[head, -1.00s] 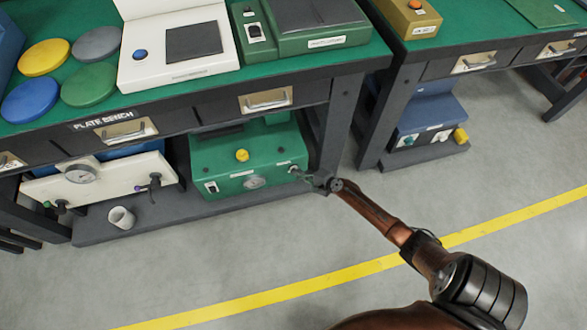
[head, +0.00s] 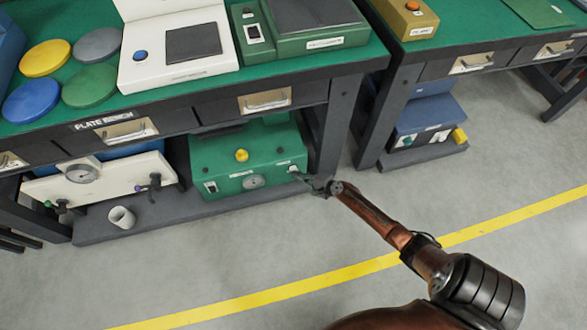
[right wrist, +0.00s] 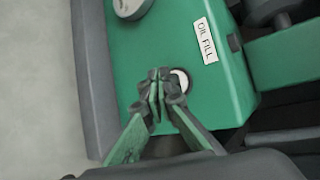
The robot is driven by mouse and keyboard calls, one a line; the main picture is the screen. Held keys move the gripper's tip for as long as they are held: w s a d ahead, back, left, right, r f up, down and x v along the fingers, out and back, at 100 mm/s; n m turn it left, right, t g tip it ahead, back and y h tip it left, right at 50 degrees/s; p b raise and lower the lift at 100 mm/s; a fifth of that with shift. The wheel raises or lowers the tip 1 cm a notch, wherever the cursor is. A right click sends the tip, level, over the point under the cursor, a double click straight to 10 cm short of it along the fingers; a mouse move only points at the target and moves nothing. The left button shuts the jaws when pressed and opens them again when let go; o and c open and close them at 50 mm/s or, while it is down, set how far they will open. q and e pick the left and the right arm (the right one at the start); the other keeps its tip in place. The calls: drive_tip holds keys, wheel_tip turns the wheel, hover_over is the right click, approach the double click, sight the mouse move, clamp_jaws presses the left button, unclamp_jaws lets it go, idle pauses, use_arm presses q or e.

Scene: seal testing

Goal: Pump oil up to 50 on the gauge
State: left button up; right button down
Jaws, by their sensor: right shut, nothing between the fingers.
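A green oil unit (head: 222,155) stands on the lower shelf of the bench. Its front has a round white gauge (head: 253,181), which also shows at the top of the right wrist view (right wrist: 130,5); I cannot read its needle. In the right wrist view a label (right wrist: 207,40) reads "OIL FILL", beside a round white-rimmed fitting (right wrist: 181,80). My right gripper (right wrist: 158,86) is shut and empty, its fingertips right beside this fitting and partly covering it. I cannot tell whether they touch. In the head view the gripper (head: 303,178) is at the unit's right front. My left gripper is out of view.
A yellow knob (head: 242,155) tops the green unit. A white unit with another gauge (head: 82,173) and a white cup (head: 121,217) stand to the left. A bench leg (head: 335,130) rises close right of my gripper. The grey floor in front is clear.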

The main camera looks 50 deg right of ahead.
drive_tip(key=shift+s, duration=0.1)
drive_tip(key=shift+s+a+p, duration=0.25)
drive_tip(key=shift+s+a, duration=0.2)
drive_tip(key=shift+s, duration=0.25)
drive_tip(key=shift+s+a+p, duration=0.25)
drive_tip(key=shift+s+a, duration=0.15)
drive_tip(key=shift+s, duration=0.25)
drive_tip(key=shift+s+a+p, duration=0.25)
drive_tip(key=shift+s+a, duration=0.2)
drive_tip(key=shift+s, duration=0.25)
